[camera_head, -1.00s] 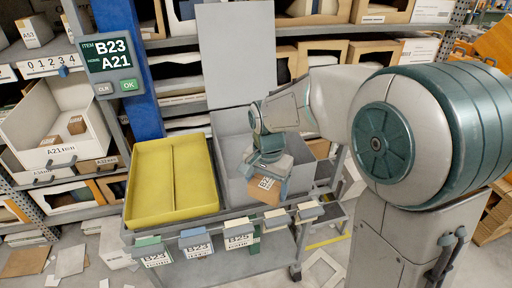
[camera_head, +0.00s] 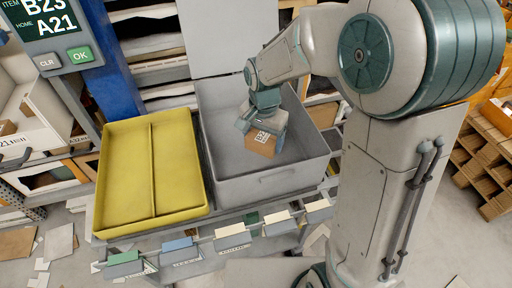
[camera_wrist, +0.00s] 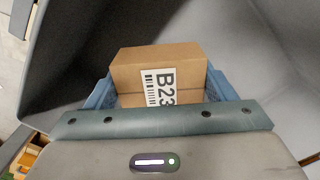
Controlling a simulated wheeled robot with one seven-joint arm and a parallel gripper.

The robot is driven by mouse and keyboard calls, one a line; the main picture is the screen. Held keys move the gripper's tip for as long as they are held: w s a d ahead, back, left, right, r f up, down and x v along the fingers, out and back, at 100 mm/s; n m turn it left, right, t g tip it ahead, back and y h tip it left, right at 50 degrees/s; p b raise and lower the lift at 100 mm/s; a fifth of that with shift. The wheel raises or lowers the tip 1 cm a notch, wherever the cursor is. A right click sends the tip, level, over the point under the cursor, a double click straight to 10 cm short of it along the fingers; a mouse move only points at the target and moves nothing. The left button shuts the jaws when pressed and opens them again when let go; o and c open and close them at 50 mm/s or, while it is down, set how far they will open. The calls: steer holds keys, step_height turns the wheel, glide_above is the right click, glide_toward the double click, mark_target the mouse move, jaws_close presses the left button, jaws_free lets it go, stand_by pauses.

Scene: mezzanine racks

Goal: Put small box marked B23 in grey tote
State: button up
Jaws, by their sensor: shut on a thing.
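The small brown box (camera_head: 262,143) bears a white label, which reads B23 in the wrist view (camera_wrist: 160,88). My gripper (camera_head: 263,128) is shut on this box; in the wrist view a blue finger shows on each side of it. The grey tote (camera_head: 290,180) stands open on the cart, right of the yellow tray. In the head view the box hangs within the outline of the tote's opening, and the wrist view shows grey walls around it. I cannot tell whether the box touches the tote floor. No other item shows in the tote.
A yellow divided tray (camera_head: 152,175) stands empty beside the tote. A screen (camera_head: 50,25) on a blue post reads B23 and A21. Card holders (camera_head: 233,237) line the cart's front edge. Racks with boxes stand behind and at left; wooden pallets (camera_head: 480,150) are at right.

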mark_target(262, 167)
step_height(262, 167, down, 9)
steer(key=shift+f, duration=0.15)
stand_by(0.4)
steer(key=shift+f+b, duration=0.15)
steer(key=shift+b, duration=0.25)
steer(key=o, duration=1)
